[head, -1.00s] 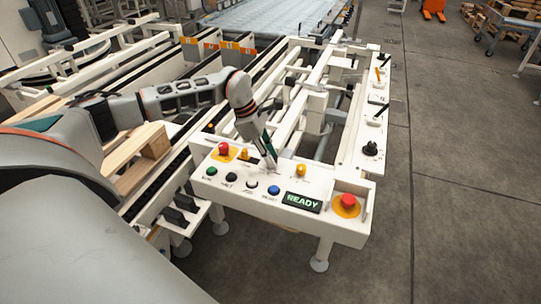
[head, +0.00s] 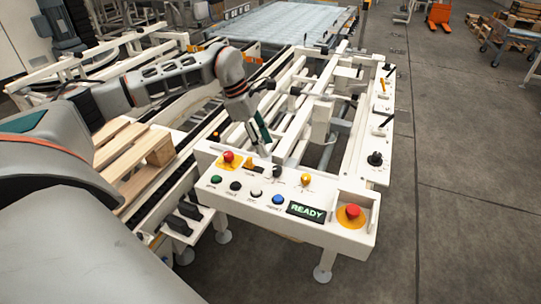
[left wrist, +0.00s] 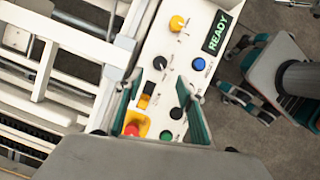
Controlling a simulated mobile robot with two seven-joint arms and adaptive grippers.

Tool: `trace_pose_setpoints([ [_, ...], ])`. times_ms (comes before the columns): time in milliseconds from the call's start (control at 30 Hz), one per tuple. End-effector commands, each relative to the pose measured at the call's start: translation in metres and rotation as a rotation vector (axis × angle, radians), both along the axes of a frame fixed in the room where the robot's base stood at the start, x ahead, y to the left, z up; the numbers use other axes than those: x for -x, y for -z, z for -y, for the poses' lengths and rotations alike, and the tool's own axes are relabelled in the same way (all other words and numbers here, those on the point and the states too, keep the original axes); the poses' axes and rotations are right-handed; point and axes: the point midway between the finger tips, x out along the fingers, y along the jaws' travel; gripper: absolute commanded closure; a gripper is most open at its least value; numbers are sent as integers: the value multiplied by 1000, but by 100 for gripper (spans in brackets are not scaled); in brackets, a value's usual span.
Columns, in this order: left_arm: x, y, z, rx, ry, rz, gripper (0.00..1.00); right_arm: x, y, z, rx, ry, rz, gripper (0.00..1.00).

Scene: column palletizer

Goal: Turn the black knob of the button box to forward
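The white button box (head: 330,234) stands in front of me, with a lit READY display (head: 305,209). Its black knob (head: 277,171) sits in the rear row, between a yellow switch (head: 248,163) and a yellow knob (head: 305,180). The black knob also shows in the left wrist view (left wrist: 160,62); its setting is too small to read. My left gripper (head: 263,150) hangs above the back edge of the box, apart from the knob. In the left wrist view its teal fingers are spread and empty (left wrist: 160,85). My right gripper (left wrist: 228,72) shows beyond the box's near side, fingers apart.
Red buttons (head: 228,157) (head: 351,211) sit at both ends of the box. Green (head: 215,180), black, white and blue (head: 278,199) buttons line the front row. Conveyor rails lie behind, and a wooden pallet (head: 130,150) is at the left.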

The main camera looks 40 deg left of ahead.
Motion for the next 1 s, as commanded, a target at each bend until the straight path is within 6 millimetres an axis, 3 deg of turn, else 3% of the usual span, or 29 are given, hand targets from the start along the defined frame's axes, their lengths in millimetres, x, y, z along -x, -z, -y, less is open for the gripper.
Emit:
trace_pose_setpoints([
  [100,2,-16,-7,-1,-1,2,62,0,0,0,0,0,0,66],
  [300,5,-26,-10,-1,0,0,62,0,0,0,0,1,-1,66],
  [1000,5,-27,-11,0,-1,-2,62,0,0,-1,-1,0,0,66],
])
